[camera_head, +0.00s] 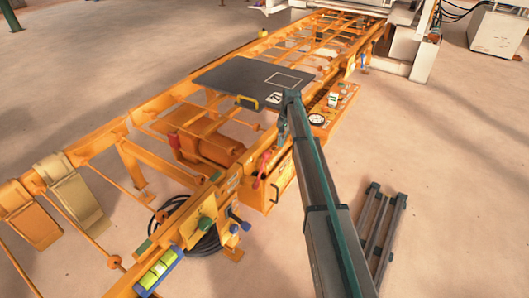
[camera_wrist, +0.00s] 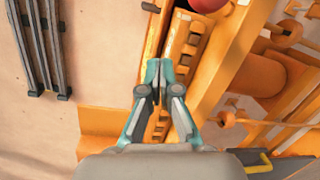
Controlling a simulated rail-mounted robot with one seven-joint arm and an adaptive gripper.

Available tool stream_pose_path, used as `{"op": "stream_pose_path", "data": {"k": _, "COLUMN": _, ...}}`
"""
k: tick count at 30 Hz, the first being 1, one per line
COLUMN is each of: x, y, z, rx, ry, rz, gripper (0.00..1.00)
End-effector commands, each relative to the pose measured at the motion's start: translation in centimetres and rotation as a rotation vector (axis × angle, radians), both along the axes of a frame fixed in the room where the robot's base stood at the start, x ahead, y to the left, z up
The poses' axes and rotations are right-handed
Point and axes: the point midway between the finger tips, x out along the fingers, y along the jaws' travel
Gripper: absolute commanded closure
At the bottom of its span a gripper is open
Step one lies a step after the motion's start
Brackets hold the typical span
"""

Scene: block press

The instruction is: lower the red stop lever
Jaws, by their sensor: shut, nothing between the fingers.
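The red stop lever (camera_head: 263,165) stands on the near side rail of the orange machine. In the wrist view, a rounded red part (camera_wrist: 205,4), likely its knob, is cut off by the top edge. My gripper (camera_head: 281,136) is above the machine's side rail, a little to the right of the lever in the head view and apart from it. In the wrist view my gripper's teal fingertips (camera_wrist: 160,72) are together with nothing between them, over a slotted orange rail (camera_wrist: 185,45).
A dark plate (camera_head: 240,78) lies across the orange frame beside my arm. A gauge (camera_head: 316,119) sits on an orange panel. Green and blue knobs (camera_head: 207,223) are at the near end. A grey slatted rack (camera_head: 378,228) lies on the open floor to the right.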

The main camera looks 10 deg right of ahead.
Motion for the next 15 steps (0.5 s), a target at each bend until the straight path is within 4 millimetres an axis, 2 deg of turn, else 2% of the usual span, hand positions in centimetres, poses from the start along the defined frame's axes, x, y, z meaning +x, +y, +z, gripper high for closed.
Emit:
{"op": "stream_pose_path", "data": {"k": 1, "x": 2.7, "y": -0.1, "z": 2.0, "rx": 0.006, "ry": 0.003, "rz": -0.02, "gripper": 1.0}}
{"op": "stream_pose_path", "data": {"k": 3, "x": 4.5, "y": 0.0, "z": 3.9, "rx": 0.019, "ry": 0.026, "rz": -0.053, "gripper": 1.0}}
{"op": "stream_pose_path", "data": {"k": 4, "x": 4.9, "y": 0.1, "z": 4.2, "rx": 0.023, "ry": 0.041, "rz": -0.065, "gripper": 1.0}}
{"op": "stream_pose_path", "data": {"k": 6, "x": 5.0, "y": 0.3, "z": 4.1, "rx": 0.03, "ry": 0.084, "rz": -0.098, "gripper": 1.0}}
{"op": "stream_pose_path", "data": {"k": 9, "x": 3.9, "y": 0.5, "z": 4.2, "rx": 0.034, "ry": 0.129, "rz": -0.138, "gripper": 1.0}}
{"op": "stream_pose_path", "data": {"k": 15, "x": 3.6, "y": 0.6, "z": 4.2, "rx": 0.03, "ry": 0.14, "rz": -0.16, "gripper": 1.0}}
